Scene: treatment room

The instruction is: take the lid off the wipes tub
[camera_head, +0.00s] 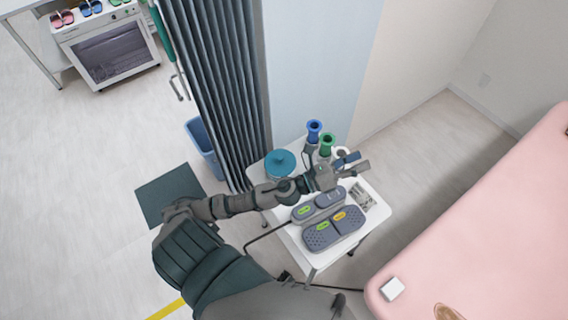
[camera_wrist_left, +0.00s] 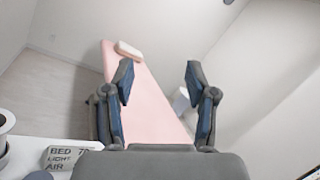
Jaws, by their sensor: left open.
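A round container with a teal lid (camera_head: 281,160) stands at the back left of the small white table; it looks like the wipes tub, with its lid on. My left arm passes in front of it. My left gripper (camera_head: 358,161) is open and empty, to the right of the tub and apart from it, above the back right of the table. In the left wrist view the gripper (camera_wrist_left: 160,75) has its two fingers spread with nothing between them. The tub cannot be clearly identified there. My right gripper is not in view.
Blue (camera_head: 314,128) and green (camera_head: 327,143) topped holders stand behind my left gripper. Grey control pads (camera_head: 334,229) and a printed card (camera_head: 362,197) lie on the white table (camera_head: 375,217). A curtain (camera_head: 225,80) hangs at the left; a pink bed (camera_head: 490,220) is at the right.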

